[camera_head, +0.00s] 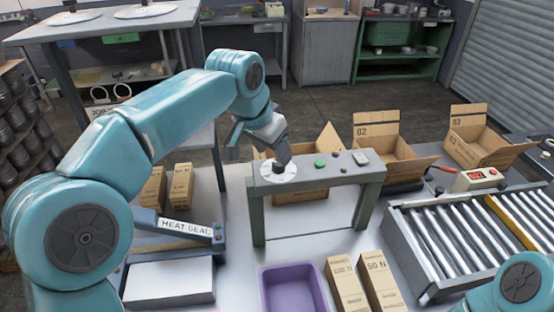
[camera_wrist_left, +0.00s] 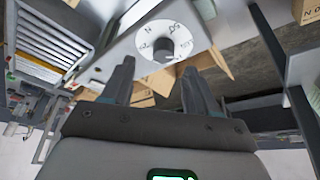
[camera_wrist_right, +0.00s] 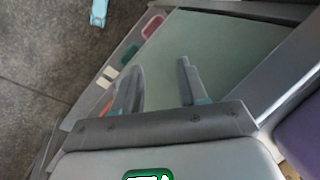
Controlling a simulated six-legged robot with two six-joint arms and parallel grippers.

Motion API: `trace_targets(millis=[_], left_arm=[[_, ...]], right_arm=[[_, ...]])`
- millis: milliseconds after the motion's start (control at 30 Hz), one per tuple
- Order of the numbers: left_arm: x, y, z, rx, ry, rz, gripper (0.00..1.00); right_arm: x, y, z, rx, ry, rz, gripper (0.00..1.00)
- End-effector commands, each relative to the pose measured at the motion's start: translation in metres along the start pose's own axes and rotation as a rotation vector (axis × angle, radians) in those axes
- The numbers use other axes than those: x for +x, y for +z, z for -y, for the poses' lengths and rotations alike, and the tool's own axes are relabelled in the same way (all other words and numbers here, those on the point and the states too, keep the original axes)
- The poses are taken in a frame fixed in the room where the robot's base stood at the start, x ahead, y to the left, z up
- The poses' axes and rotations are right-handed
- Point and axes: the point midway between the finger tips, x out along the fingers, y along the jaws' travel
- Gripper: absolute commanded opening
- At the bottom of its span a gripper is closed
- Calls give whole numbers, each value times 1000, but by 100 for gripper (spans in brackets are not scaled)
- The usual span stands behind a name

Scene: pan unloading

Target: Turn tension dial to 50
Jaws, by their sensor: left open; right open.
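The tension dial (camera_head: 277,178) is a white disc with a dark knob on the left end of a grey-green bench frame. My left gripper (camera_head: 281,155) is right above it, pointing down. In the left wrist view the dial (camera_wrist_left: 150,32) shows printed numbers, one looking like 50, and its grey knob (camera_wrist_left: 163,50) lies just beyond and between the open fingertips (camera_wrist_left: 157,68). I cannot tell whether the fingers touch the knob, nor its exact setting. My right gripper (camera_wrist_right: 160,70) is open and empty in the right wrist view, over a pale surface; the head view hides it.
A roller conveyor (camera_head: 450,235) is at right, a heat sealer (camera_head: 185,228) at left, a purple tray (camera_head: 266,300) in front.

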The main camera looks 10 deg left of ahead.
Motion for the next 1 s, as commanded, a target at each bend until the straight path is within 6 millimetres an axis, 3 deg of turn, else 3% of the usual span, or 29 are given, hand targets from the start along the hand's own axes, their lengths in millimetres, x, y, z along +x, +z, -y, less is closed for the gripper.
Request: trace_targets(millis=[100,300,633,667,800,1000], left_arm=[[24,0,2,-1,0,4,59],[46,-1,2,-1,-1,2,59],[50,-1,2,-1,-1,0,59],[50,-1,2,-1,-1,0,52],[50,-1,2,-1,-1,0,7],[50,-1,2,-1,-2,0,3]], right_arm=[[-3,0,1,0,0,0,43],[-6,0,2,0,0,-1,43],[-6,0,2,0,0,0,43],[-6,0,2,0,0,0,43],[-6,0,2,0,0,0,43],[-6,0,2,0,0,0,43]])
